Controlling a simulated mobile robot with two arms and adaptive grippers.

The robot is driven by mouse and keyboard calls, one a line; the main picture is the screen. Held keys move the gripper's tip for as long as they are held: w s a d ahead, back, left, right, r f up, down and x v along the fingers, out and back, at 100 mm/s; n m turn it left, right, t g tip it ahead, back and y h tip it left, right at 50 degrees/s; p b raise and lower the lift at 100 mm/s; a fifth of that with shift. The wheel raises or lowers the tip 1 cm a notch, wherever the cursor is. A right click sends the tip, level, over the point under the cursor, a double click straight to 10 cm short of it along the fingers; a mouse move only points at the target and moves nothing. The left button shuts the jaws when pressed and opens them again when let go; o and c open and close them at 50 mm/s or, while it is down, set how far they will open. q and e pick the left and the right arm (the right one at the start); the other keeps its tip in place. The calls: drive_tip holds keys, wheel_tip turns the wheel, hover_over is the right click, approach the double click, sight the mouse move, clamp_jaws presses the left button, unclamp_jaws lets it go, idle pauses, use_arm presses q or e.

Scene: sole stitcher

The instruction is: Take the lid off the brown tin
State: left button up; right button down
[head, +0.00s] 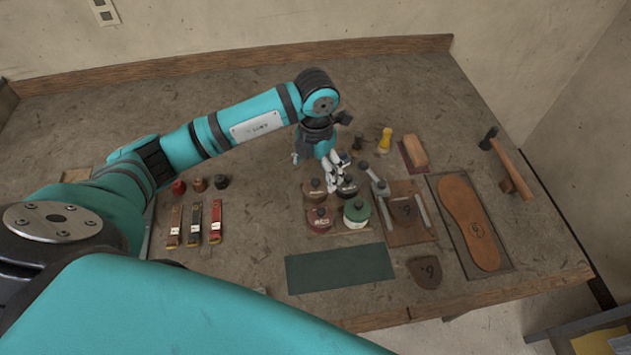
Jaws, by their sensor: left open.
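The brown tin (312,194) stands on the bench in a close group of tins, with its lid on and a dark knob on top. It is the back left one of the group. My left gripper (336,183) is open and points down at the back of the group, just right of the brown tin's knob and close to the black tin (348,191). Its fingers partly hide the black tin. I cannot tell whether they touch anything. My right gripper is not in view.
A red tin (320,226) and a green tin (356,222) stand in front. A brown board (408,228) with metal bars lies to the right, near a sole (468,220) and a hammer (512,165). A dark green mat (340,268) lies bare in front.

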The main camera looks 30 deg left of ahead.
sight(315, 182)
use_arm(q)
drive_tip(key=shift+f+p, duration=0.5)
drive_tip(key=shift+f, duration=0.05)
wheel_tip(315, 182, down, 4)
drive_tip(key=shift+w+a+r+p, duration=0.1)
drive_tip(key=shift+a+r+p, duration=0.05)
drive_tip(key=shift+p, duration=0.65)
drive_tip(key=shift+f, duration=0.35)
drive_tip(key=shift+c, duration=0.4)
clamp_jaws()
